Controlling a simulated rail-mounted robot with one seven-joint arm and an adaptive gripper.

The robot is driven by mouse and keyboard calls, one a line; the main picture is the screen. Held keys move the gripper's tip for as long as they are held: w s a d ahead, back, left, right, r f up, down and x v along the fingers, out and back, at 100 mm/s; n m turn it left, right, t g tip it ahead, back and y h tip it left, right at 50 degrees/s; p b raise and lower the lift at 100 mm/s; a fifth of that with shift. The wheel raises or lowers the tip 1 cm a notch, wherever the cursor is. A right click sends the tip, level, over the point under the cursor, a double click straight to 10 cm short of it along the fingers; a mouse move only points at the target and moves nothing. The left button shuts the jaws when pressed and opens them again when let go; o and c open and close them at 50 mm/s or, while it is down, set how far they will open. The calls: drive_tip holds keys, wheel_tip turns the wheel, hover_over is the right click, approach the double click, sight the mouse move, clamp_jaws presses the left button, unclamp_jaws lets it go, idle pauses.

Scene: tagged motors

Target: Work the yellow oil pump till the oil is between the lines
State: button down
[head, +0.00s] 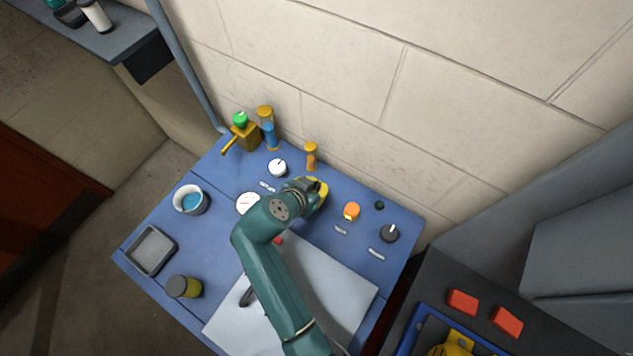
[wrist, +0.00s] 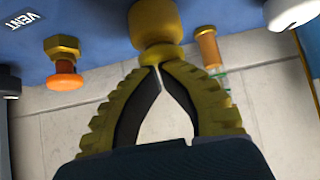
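My gripper (wrist: 159,68) has its two ribbed fingers brought together at the tips, with a gap only lower between them. The tips are at the end of a rounded yellow knob (wrist: 158,28) and seem to touch it; the knob is not between the fingers. In the head view the yellow part (head: 319,192), likely the oil pump, is partly hidden by my gripper. A small orange-capped sight glass (head: 311,157) stands behind it. It also shows in the wrist view (wrist: 209,50). Its oil level and lines are too small to read.
An orange knob (head: 351,211) and a dark dial (head: 389,233) are to the right. A yellow box with a green knob (head: 245,136), a blue-filled glass (head: 269,135), white dial (head: 277,168), cup (head: 191,200), tray (head: 151,250) and jar (head: 184,287) are to the left.

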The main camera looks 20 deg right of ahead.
drive_tip(key=shift+f, duration=0.1)
wheel_tip(320, 180, up, 5)
drive_tip(key=p, duration=0.3)
drive_tip(key=shift+a+p, duration=0.15)
drive_tip(key=shift+p, duration=0.25)
drive_tip(key=v, duration=0.9)
drive_tip(key=shift+s+a+b, duration=0.2)
drive_tip(key=shift+b, duration=0.25)
